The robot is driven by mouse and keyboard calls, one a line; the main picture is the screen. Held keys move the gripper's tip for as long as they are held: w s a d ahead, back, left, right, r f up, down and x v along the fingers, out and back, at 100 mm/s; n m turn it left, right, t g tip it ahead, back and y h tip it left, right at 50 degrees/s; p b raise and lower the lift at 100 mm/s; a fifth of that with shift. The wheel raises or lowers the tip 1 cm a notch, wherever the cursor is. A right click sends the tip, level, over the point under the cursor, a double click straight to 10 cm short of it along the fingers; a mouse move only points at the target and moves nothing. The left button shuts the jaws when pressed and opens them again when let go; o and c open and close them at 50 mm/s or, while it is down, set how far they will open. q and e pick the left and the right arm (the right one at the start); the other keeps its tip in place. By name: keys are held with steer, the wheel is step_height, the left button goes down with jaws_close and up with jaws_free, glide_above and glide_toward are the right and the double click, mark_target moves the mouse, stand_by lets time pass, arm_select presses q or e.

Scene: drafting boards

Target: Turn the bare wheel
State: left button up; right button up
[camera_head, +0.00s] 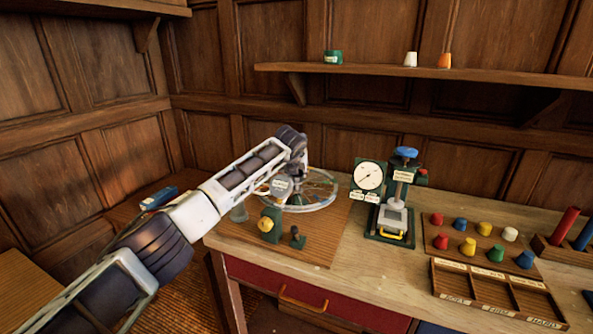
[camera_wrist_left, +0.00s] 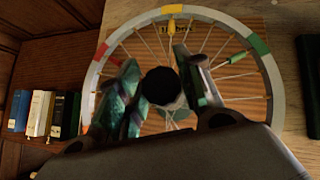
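The bare wheel (camera_head: 322,205) is a pale spoked rim without a tyre, lying roughly level above the left end of the workbench. In the left wrist view its rim (camera_wrist_left: 274,94) carries yellow, green, red and orange bands, and small yellow and green pieces sit on the spokes. My left gripper (camera_head: 297,168) is over the wheel's middle. In the left wrist view its two fingers (camera_wrist_left: 160,78) stand apart on either side of a dark round hub part (camera_wrist_left: 160,87). Contact with the hub cannot be made out. My right gripper is not in view.
A green block with a yellow knob (camera_head: 265,225) and a small dark post (camera_head: 297,238) stand before the wheel. A dial gauge (camera_head: 369,177) and a blue-topped press (camera_head: 402,190) stand right of it. Coloured caps and a sorting tray (camera_head: 480,293) lie farther right.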

arm_select(q)
steer(key=o, duration=0.4)
steer(key=shift+v, duration=6)
